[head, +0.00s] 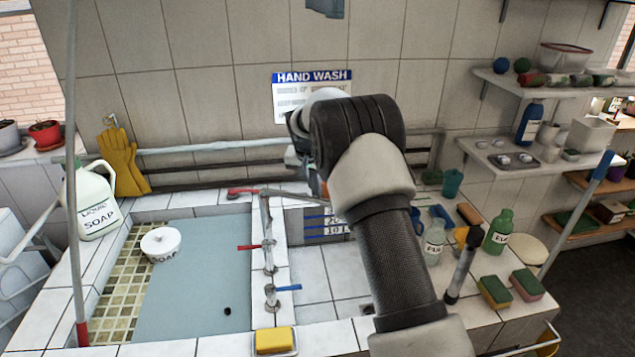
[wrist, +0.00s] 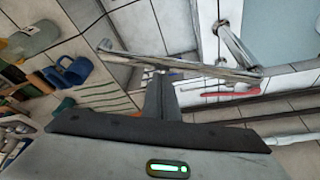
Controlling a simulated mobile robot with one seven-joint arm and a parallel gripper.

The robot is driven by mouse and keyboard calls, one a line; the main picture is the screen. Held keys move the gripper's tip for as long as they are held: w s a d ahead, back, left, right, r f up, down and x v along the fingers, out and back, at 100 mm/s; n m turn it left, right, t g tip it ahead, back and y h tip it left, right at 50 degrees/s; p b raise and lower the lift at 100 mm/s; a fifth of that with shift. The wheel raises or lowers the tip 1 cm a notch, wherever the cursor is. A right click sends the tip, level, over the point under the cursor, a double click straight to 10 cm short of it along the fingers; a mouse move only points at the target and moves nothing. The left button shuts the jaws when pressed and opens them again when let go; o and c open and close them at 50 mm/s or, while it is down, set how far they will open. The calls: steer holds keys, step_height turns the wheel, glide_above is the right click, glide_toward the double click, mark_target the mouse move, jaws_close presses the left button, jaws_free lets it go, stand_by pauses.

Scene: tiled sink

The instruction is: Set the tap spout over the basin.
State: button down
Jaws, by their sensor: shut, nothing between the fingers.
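The metal tap spout (head: 290,193) runs from the top of its upright pipe (head: 267,222) on the tiled divider toward the right, over the tiled compartment with depth marks (head: 315,285). It points away from the blue-grey basin (head: 195,285) on the left. In the wrist view the spout (wrist: 180,65) crosses the upper middle as a long bar, and a corner of the blue-grey basin (wrist: 290,22) shows at top right. My gripper (wrist: 160,85) is shut and empty, its fingertips close beside the spout; I cannot tell whether they touch. In the head view my arm hides the fingers and the spout's far end.
Red-handled (head: 250,246) and blue-handled (head: 288,288) valves stand along the divider. A soap jug (head: 90,200) and a soap tub (head: 160,243) are at left. Bottles (head: 498,232) and sponges (head: 527,284) stand on the right counter. Pipes (head: 225,145) run along the back wall.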

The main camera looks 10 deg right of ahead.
steer(key=shift+s, duration=0.1)
steer(key=shift+s+a+f+m+b, duration=0.2)
steer(key=shift+s+b, duration=0.1)
steer(key=shift+b, duration=0.1)
steer(key=shift+s+a+f+m+b, duration=0.1)
steer(key=shift+s+a+b, duration=0.1)
steer(key=shift+s+b, duration=0.15)
steer(key=shift+s+a+r, duration=0.1)
steer(key=shift+s+r, duration=0.05)
steer(key=shift+s, duration=0.05)
steer(key=shift+r, duration=0.1)
